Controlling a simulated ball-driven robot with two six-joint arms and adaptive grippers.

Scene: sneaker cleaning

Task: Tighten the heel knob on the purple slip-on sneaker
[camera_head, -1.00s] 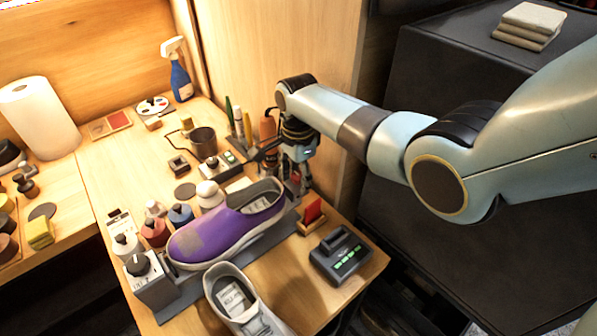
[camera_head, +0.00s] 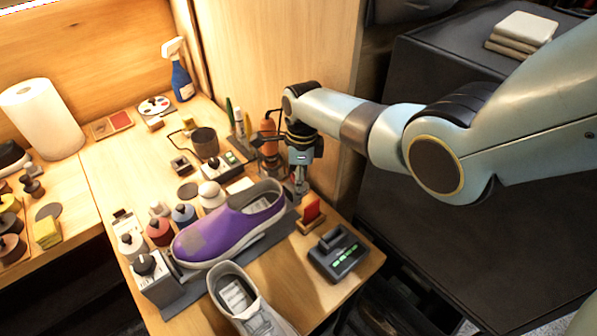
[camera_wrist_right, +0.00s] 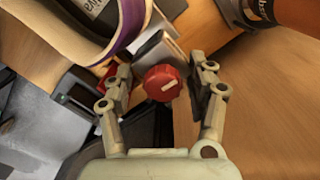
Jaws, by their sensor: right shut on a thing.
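The purple slip-on sneaker (camera_head: 232,224) lies on a dark grey stand (camera_head: 187,290) in the head view, toe at lower left and heel at upper right. Part of it also shows at the top of the right wrist view (camera_wrist_right: 128,25). My right gripper (camera_head: 300,186) is at the heel end of the stand, pointing down. In the right wrist view, the red heel knob (camera_wrist_right: 162,83), with a pale mark line, sits between the fingers of my right gripper (camera_wrist_right: 161,75), which is shut on it. The knob is hidden in the head view. My left gripper is out of view.
A grey shoe (camera_head: 245,303) lies in front of the stand. Several small bottles line the stand's far side.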

